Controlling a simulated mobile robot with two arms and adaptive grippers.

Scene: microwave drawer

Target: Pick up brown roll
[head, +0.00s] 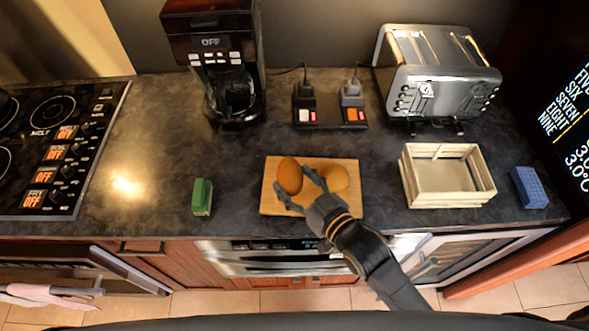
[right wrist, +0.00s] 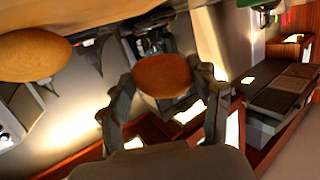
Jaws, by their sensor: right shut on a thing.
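The brown roll (head: 289,176) is at the left part of a wooden board (head: 268,203) in the head view. My right gripper (head: 294,186) reaches in from the lower right and is shut on it. In the right wrist view the brown roll (right wrist: 162,75) sits between the two fingertips (right wrist: 163,83). I cannot tell whether it still touches the board. A lighter, tan roll (head: 336,179) lies on the board just right of my gripper; it also shows at the left of the right wrist view (right wrist: 30,56). My left gripper is not in view.
A green block (head: 202,197) stands left of the board. A slatted wooden crate (head: 447,204) and a blue block (head: 530,188) are to the right. A coffee maker (head: 215,55), power strip (head: 330,118) and toaster (head: 437,75) stand behind. The counter (head: 150,140) on the left is clear.

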